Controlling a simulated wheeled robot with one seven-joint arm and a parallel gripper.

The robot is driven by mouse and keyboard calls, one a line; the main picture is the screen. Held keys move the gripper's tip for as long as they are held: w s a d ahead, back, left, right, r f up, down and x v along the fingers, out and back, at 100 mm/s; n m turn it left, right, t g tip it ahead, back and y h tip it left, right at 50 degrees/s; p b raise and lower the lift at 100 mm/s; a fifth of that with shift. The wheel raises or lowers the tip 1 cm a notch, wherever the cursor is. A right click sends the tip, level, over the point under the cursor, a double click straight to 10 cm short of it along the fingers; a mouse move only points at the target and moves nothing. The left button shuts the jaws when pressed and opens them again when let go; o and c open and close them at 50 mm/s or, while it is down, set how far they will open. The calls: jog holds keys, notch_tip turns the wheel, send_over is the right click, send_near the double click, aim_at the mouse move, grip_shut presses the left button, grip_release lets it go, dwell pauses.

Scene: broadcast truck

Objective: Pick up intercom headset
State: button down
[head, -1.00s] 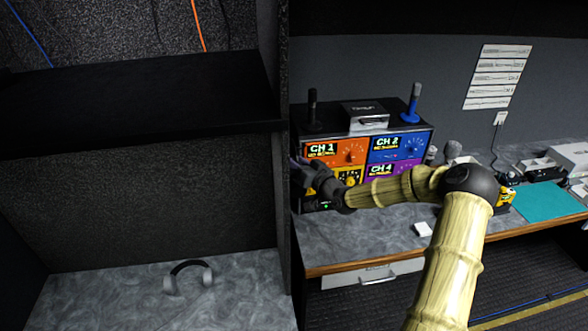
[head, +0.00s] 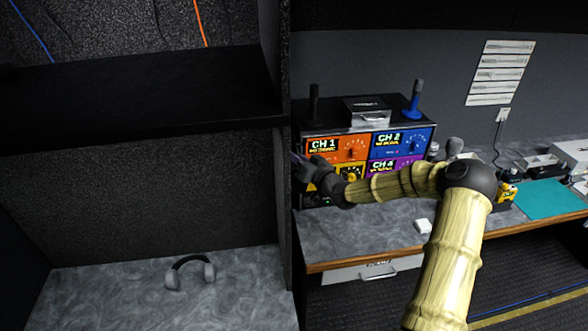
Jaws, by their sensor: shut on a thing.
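A grey headset (head: 190,274) with a dark headband lies on the marbled grey counter in the left bay, its band arching toward the back. My gripper (head: 303,170) is far from it, up and to the right, at the edge of the dark upright divider and in front of the channel units. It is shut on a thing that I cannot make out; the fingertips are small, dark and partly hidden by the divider. A faint purplish patch shows at the fingers.
The dark divider (head: 284,200) separates the left bay from the right desk. A black shelf (head: 140,100) hangs over the headset. Coloured channel units (head: 400,142) stand on the desk, with a small white block (head: 423,226) in front. The left counter around the headset is clear.

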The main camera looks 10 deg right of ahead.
jog(key=shift+d+r, duration=0.2)
jog(key=shift+r, duration=0.2)
notch_tip(320, 180, up, 18)
jog(key=b, duration=0.5)
jog(key=b+v, duration=0.2)
jog(key=v, duration=1.6)
jog(key=shift+a+f, duration=0.2)
jog(key=shift+f, duration=0.15)
